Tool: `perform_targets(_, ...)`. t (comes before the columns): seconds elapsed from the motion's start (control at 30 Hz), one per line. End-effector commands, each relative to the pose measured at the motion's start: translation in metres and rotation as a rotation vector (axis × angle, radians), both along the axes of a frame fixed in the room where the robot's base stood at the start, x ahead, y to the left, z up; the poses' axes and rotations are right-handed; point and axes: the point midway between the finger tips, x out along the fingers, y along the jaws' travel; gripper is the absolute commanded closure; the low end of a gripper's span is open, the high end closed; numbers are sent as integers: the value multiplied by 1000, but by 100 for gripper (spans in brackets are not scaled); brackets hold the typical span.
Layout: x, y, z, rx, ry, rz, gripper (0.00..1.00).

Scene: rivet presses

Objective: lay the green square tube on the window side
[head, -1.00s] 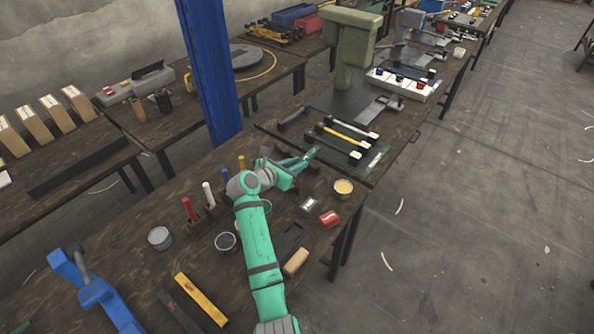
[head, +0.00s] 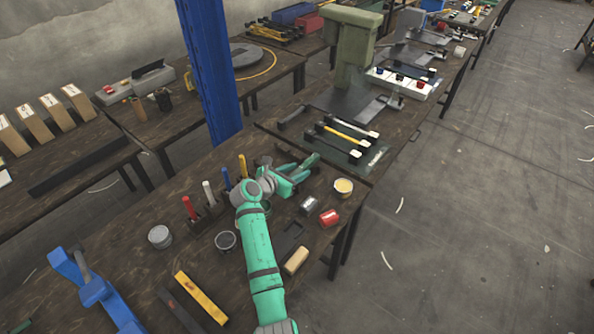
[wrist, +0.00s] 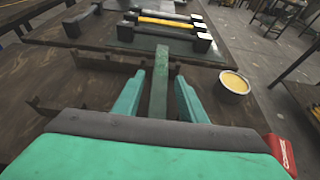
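The green square tube (head: 311,160) points up and right near the edge of the dark plate on the workbench. In the wrist view the tube (wrist: 160,88) lies lengthwise between the two teal fingers of my gripper (wrist: 160,93). A gap shows on each side of the tube, so the fingers look open around it. In the head view my gripper (head: 292,173) is at the tube's near end and partly hides it. I cannot tell how high the tube lies, and no window shows.
Beyond the tube, a fixture with black end blocks and a yellow bar (head: 342,137) stands before the green press (head: 352,45). A yellow-filled tin (head: 343,187) and a red-labelled tin (head: 329,218) are to the right. Upright colored handles stand left. A blue post (head: 208,70) rises behind.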

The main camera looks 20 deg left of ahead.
Motion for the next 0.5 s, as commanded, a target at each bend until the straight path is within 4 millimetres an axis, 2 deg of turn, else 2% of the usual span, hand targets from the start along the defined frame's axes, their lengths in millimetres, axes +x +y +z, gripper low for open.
perform_targets(0.27,0,0,1,1,0,0,62)
perform_targets(0.43,0,0,13,3,-3,-1,62)
perform_targets(0.5,-10,4,15,1,-1,1,62)
